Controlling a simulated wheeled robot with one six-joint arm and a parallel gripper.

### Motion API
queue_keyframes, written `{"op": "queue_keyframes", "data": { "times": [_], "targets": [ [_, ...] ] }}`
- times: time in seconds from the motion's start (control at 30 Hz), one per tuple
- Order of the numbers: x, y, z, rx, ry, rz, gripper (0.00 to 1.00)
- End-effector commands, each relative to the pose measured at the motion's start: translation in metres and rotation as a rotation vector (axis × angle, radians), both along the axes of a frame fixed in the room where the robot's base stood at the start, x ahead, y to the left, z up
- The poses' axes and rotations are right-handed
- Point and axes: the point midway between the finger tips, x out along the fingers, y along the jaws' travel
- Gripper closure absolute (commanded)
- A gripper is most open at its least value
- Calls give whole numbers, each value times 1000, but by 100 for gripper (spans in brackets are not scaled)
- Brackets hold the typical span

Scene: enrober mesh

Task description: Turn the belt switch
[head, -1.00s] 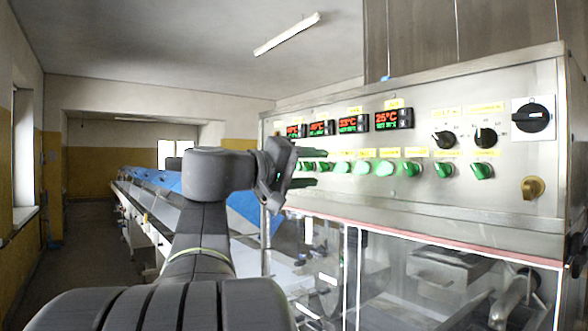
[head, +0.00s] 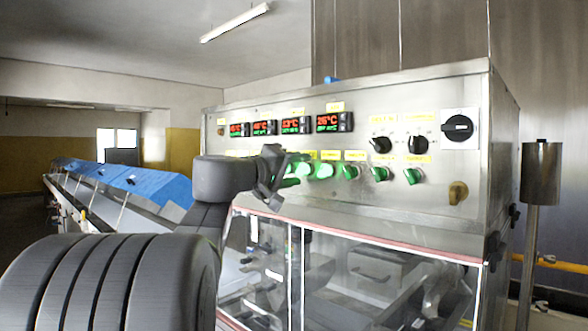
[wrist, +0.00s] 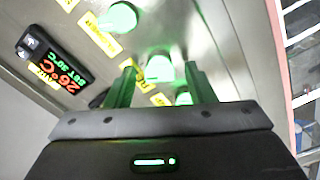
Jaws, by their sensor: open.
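A steel control panel (head: 240,129) carries a row of green knobs and lit green buttons under yellow labels. The labels are too small to read, so I cannot tell which control is the belt switch. Two green knobs, a left one (head: 379,174) and a right one (head: 413,176), sit below two black knobs. My gripper (head: 296,176) is in front of the left part of the green row. In the wrist view my gripper (wrist: 160,76) is open and empty, with a lit green button (wrist: 158,68) showing between its fingers. Contact cannot be told.
Above the row are several temperature displays (head: 328,122). At the right are a large black rotary switch (head: 459,128) and a brass knob (head: 458,192). A clear-fronted enclosure (head: 365,275) lies below the panel. A steel post (head: 541,190) stands right of the machine.

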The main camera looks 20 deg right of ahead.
Motion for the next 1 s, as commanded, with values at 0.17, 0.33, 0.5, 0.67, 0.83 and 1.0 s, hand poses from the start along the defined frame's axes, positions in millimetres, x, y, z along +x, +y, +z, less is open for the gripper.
{"op": "queue_keyframes", "data": {
  "times": [0.17,0.33,0.5,0.67,0.83,1.0],
  "targets": [
    [0,0,0,0,0,0,55],
    [0,0,0,0,0,0,88],
    [0,1,0,-1,2,0,96],
    [0,1,0,-10,25,0,96],
    [0,1,0,-38,93,1,96],
    [0,1,0,-86,209,1,96]
  ]
}}
